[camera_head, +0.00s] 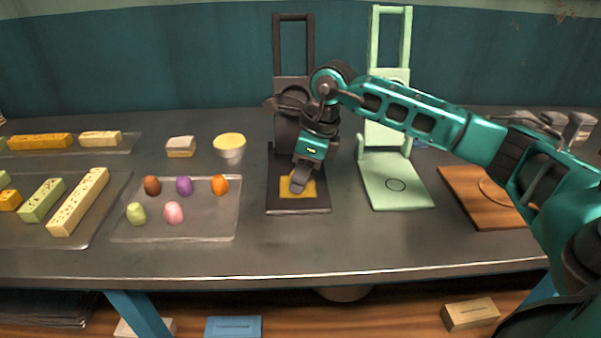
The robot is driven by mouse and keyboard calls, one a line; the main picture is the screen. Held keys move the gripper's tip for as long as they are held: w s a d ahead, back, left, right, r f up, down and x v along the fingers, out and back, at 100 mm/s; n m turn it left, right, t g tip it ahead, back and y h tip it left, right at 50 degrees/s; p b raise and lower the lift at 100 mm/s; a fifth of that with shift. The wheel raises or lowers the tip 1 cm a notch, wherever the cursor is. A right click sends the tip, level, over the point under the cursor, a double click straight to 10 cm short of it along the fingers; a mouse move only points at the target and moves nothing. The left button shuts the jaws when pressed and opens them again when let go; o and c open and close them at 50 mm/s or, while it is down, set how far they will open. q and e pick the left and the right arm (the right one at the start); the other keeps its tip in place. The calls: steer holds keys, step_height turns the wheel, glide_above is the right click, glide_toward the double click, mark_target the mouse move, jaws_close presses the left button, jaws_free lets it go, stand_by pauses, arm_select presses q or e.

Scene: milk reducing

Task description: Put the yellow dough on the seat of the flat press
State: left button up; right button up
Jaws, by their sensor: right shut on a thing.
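A black press (272,204) stands at the middle of the table, with its tall upright frame behind. A flat yellow square (309,189) lies on its base plate; I cannot tell whether it is a marking or a piece. My right gripper (299,181) points down just over this square and is shut. What it holds is hidden by the fingers, most likely the yellow dough, as no yellow lump shows among the coloured lumps on the clear tray (205,234). I cannot tell whether the fingertips touch the plate. My left gripper is not in view.
A pale green press (407,198) with a circle on its plate stands right of the black one, under my right arm. A wooden board (465,187) lies further right. A yellow-topped cup (229,147) and trays of bars (101,232) are at left. The table's front strip is clear.

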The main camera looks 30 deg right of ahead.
steer(key=shift+f, duration=0.15)
steer(key=o, duration=1.6)
steer(key=shift+r+p, duration=2.55)
steer(key=shift+r, duration=1)
steer(key=shift+s+f, duration=0.1)
